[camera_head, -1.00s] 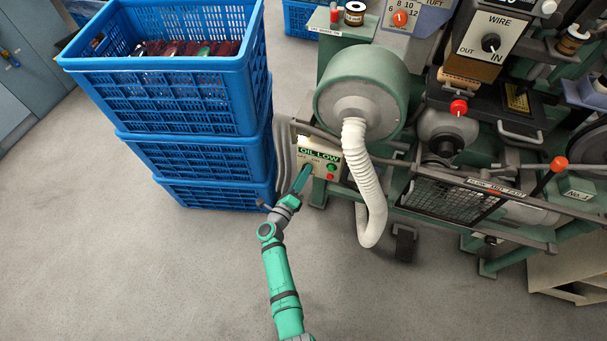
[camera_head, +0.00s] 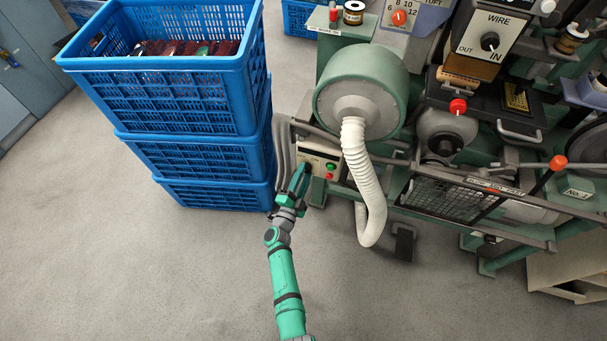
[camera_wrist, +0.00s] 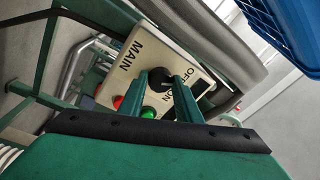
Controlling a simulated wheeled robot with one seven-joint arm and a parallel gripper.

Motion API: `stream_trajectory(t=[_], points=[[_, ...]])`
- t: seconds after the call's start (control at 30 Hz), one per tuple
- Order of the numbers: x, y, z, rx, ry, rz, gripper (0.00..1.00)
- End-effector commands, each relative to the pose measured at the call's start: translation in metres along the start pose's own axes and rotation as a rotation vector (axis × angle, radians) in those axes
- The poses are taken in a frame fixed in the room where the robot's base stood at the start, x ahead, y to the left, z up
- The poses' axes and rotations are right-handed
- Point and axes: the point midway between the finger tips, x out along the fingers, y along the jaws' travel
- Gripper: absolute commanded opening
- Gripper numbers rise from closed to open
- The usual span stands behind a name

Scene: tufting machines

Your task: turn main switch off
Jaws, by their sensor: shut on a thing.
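The main switch is a black rotary knob (camera_wrist: 155,79) on a cream panel (camera_wrist: 137,50) marked MAIN, OFF and ON. In the wrist view my gripper (camera_wrist: 160,80) is shut on the knob, with a green finger on each side of it. A red button (camera_wrist: 118,102) and a green button (camera_wrist: 149,112) sit beside it on the panel. In the head view my gripper (camera_head: 299,178) is at the panel (camera_head: 316,160) and covers the knob. Which mark the knob points to is hard to tell.
Stacked blue crates (camera_head: 220,160) stand close to the left of my arm. A white ribbed hose (camera_head: 365,180) hangs from the green machine (camera_head: 385,75) to the right of the panel. The grey floor (camera_head: 160,270) in front is clear.

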Motion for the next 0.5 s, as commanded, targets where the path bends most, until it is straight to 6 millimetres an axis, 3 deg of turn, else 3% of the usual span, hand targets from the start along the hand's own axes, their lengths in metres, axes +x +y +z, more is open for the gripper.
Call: stream_trajectory(t=[0.5], points=[[-0.0005, 0.0002, 0.0000, -0.279, -0.028, -0.027, 0.08]])
